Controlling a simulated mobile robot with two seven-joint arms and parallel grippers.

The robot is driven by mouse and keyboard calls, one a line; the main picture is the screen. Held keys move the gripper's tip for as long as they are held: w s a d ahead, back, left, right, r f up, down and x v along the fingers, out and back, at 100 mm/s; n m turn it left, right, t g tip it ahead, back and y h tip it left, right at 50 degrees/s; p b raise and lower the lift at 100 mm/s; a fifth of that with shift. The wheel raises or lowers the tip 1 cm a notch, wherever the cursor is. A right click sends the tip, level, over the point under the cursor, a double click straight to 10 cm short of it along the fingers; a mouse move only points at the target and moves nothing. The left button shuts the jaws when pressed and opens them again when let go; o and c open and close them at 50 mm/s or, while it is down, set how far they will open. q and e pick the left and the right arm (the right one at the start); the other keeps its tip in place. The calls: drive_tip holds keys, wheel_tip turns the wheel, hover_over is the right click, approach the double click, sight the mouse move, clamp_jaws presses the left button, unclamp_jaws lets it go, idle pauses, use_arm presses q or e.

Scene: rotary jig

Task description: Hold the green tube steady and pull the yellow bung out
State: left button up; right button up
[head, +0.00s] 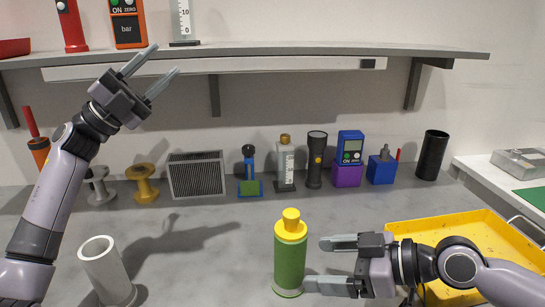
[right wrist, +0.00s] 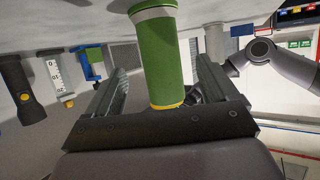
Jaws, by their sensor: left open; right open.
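The green tube (head: 290,262) stands upright on the grey bench, with the yellow bung (head: 291,218) seated in its top. My right gripper (head: 313,263) is open just right of the tube, its fingertips close to the tube's side. In the right wrist view, which is upside down, the tube (right wrist: 160,55) appears between the two open fingers; most of the bung is hidden behind the gripper body. Whether a finger touches the tube I cannot tell. My left gripper (head: 165,60) is open and empty, raised high at the left, far from the tube, in front of the shelf.
A white hollow cylinder (head: 106,270) stands left of the tube. A yellow tray (head: 440,222) lies right, behind and under my right arm. Spools, a grey vented box (head: 196,175), a flashlight (head: 315,160) and a black cylinder (head: 432,155) line the wall. A shelf (head: 250,53) hangs above.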

sight(291, 262)
use_arm(q)
drive_tip(key=s+d+f+m+g+y, duration=0.2)
drive_tip(key=s+d+m+g, duration=0.4)
drive_tip(key=d, duration=0.6)
drive_tip(key=s+d+f+m+g+y, duration=0.1)
drive_tip(key=s+d+m+g+y, duration=0.15)
drive_tip(key=d+g, duration=0.75)
drive_tip(key=s+d+f+m+y, duration=0.3)
drive_tip(key=s+d+f+y, duration=0.5)
drive_tip(key=d+f+y, duration=0.3)
drive_tip(key=w+a+r+t+y, duration=0.1)
drive_tip(key=w+a+y, duration=0.1)
drive_tip(key=a, duration=0.1)
drive_tip(key=w+a+t+y, duration=0.1)
drive_tip(key=w+a+y, duration=0.1)
drive_tip(key=a, duration=0.1)
drive_tip(key=w+a+r+n+t+y, duration=0.1)
drive_tip(key=a+t+y, duration=0.1)
drive_tip(key=shift+w+a+r+y, duration=0.25)
drive_tip(key=shift+w+a+r, duration=0.05)
drive_tip(key=shift+w+a, duration=0.1)
drive_tip(key=shift+w+a+r, duration=0.1)
drive_tip(key=shift+a, duration=0.1)
use_arm(e)
drive_tip(key=shift+a, duration=0.15)
drive_tip(key=shift+w+a+f, duration=0.15)
drive_tip(key=shift+a, duration=0.15)
drive_tip(key=shift+x, duration=3.1)
drive_tip(key=shift+c, duration=0.3)
